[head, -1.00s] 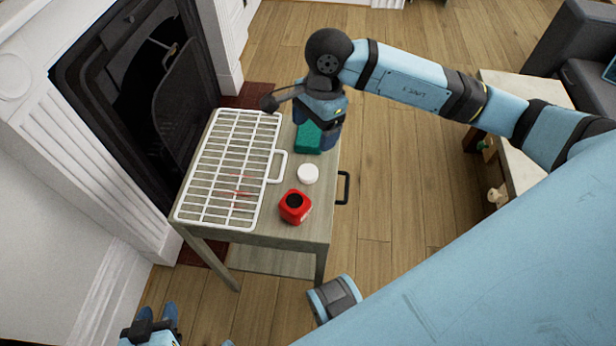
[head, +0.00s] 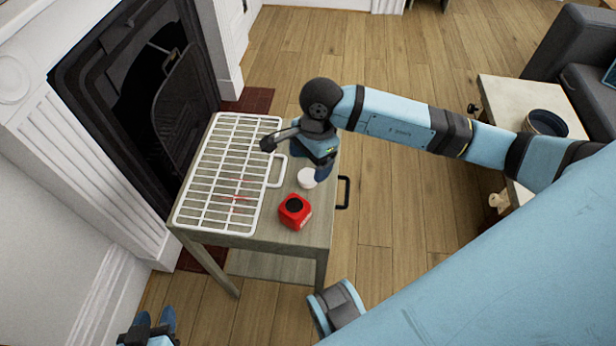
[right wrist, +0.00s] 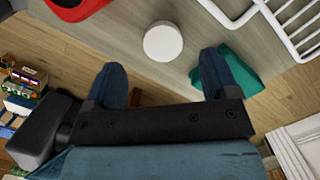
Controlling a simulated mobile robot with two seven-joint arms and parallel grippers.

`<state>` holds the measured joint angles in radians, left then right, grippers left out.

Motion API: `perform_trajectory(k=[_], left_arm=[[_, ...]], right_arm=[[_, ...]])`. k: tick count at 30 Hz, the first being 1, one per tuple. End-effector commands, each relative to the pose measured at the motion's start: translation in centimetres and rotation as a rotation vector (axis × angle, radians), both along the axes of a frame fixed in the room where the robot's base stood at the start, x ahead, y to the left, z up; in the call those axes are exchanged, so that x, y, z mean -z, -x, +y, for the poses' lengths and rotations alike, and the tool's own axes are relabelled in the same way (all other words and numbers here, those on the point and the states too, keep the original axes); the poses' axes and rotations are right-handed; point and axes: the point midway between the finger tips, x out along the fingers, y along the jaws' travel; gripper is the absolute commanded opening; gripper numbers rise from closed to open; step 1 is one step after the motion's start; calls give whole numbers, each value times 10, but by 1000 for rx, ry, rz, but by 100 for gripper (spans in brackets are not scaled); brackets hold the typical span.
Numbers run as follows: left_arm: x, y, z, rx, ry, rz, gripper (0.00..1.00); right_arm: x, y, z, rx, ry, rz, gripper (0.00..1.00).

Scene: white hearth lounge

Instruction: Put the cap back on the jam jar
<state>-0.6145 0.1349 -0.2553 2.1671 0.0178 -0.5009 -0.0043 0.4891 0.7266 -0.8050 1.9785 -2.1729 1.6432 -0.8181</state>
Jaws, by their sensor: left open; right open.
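The jam jar (head: 295,213) is red with a dark open top and stands upright on the small wooden table. Part of it shows at the top left of the right wrist view (right wrist: 76,8). The white round cap (head: 306,179) lies on the table just behind the jar; it also shows in the right wrist view (right wrist: 163,41). My right gripper (head: 322,168) is open and empty, close above the cap. In the right wrist view the cap is just beyond the gap between its fingertips. My left gripper (head: 155,322) is open at the bottom left, away from the table.
A white wire rack (head: 222,227) covers the left of the table (head: 278,240). A teal object (right wrist: 240,62) lies beside the cap, partly behind a right finger. A dark handle (head: 344,192) sticks out from the table's right side. A fireplace (head: 180,100) stands at left.

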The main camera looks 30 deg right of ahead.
Motion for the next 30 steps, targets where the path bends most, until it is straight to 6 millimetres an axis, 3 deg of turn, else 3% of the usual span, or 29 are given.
perform_trajectory(k=[10,21,30], left_arm=[[2,0,0,1,-1,2,43],[4,0,-1,1,5,-3,43],[2,-1,-1,2,6,-5,43]], right_arm=[[5,0,0,0,-1,1,80],[51,-2,1,0,-2,0,80],[52,-2,1,0,-1,-1,80]])
